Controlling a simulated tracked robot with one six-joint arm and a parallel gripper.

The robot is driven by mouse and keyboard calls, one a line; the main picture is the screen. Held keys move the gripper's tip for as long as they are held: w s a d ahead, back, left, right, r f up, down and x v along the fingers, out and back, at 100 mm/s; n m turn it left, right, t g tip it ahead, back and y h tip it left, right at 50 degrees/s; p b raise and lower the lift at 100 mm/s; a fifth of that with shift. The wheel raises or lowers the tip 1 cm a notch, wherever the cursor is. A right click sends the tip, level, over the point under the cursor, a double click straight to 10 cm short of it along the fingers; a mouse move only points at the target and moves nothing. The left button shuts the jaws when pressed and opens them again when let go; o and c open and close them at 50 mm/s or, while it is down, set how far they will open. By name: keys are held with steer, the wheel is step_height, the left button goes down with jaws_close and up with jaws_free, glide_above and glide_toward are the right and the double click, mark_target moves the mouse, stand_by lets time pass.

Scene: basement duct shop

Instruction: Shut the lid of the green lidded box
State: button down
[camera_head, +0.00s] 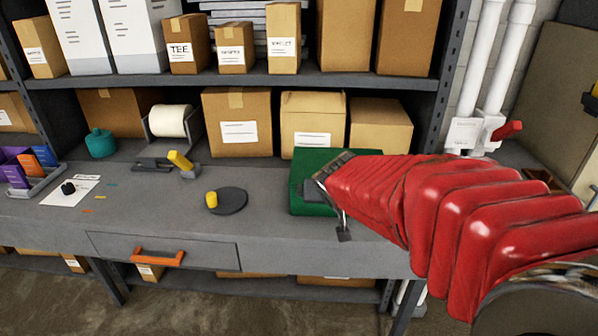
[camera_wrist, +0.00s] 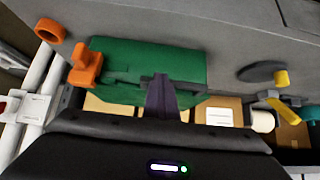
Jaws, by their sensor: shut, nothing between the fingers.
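The green lidded box (camera_head: 316,158) sits on the grey bench, right of the middle in the head view. My gripper (camera_head: 318,194) is at the front right of the box, partly hidden by my red-sleeved arm. In the wrist view, my gripper's fingers (camera_wrist: 162,80) are together and empty. They overlap the green box (camera_wrist: 130,56), which spreads behind them as a broad green panel with darker green and grey below it. I cannot tell how far the lid is open, or whether the fingertips touch it.
A dark disc with a yellow knob (camera_head: 211,199) lies left of the box. Cardboard boxes (camera_head: 237,122) stand behind. An orange ring (camera_wrist: 49,30) and an orange upright piece (camera_wrist: 86,64) show in the wrist view. The bench front between disc and box is clear.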

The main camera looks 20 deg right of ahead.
step_height(320, 180, up, 4)
steer(key=s+a+f, duration=0.3)
steer(key=s, duration=0.5)
steer(key=shift+s+a+f, duration=0.2)
steer(key=shift+s+a, duration=0.1)
steer(key=shift+s, duration=0.1)
stand_by(0.6)
steer(key=s+a+n+g+y, duration=0.2)
steer(key=s+a, duration=0.5)
steer(key=s, duration=0.4)
steer(key=shift+a+r+n+g+y, duration=0.4)
steer(key=shift+n+y, duration=0.2)
steer(key=shift+n, duration=0.6)
